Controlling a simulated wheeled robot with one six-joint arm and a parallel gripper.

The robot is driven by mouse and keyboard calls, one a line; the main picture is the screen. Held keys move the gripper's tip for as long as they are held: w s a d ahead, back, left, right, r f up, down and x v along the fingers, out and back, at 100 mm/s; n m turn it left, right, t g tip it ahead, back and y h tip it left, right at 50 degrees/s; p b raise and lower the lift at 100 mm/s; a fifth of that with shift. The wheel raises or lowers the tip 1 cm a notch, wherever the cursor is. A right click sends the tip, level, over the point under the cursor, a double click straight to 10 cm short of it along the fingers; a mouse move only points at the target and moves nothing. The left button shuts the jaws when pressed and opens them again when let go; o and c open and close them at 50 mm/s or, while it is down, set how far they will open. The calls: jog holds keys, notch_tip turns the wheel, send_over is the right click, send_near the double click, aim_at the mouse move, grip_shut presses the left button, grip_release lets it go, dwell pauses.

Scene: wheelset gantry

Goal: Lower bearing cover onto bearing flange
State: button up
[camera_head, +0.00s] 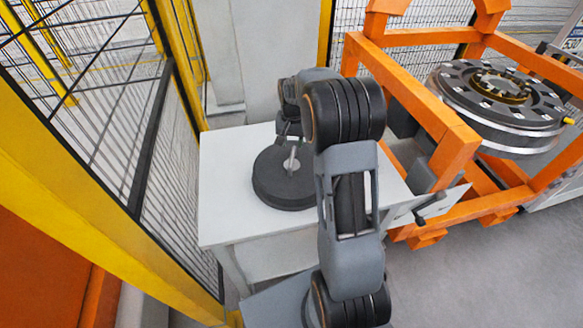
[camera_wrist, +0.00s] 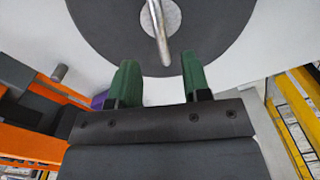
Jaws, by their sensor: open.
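The bearing cover (camera_head: 283,188) is a dark round disc with a light centre and a metal handle (camera_head: 292,160), lying flat on the white table. In the wrist view, the cover (camera_wrist: 95,22) fills the top, and its handle (camera_wrist: 158,30) points down toward the gap between my fingers. My gripper (camera_wrist: 159,72) has two green fingers, spread apart with nothing between the pads. In the head view, my gripper (camera_head: 290,140) is over the cover, close to the handle. The likely bearing flange (camera_head: 503,85) is a dark slotted ring on the wheelset at the right.
The white table (camera_head: 225,215) has bare space left of the cover. An orange frame (camera_head: 440,135) surrounds the wheelset on the right. A yellow-posted mesh fence (camera_head: 160,165) runs along the table's left side. Grey floor (camera_head: 480,270) is open at lower right.

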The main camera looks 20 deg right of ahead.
aim_at(292, 155)
jog(key=shift+f+p, duration=0.7)
jog(key=shift+f, duration=3.05)
jog(key=shift+f, duration=0.25)
grip_shut()
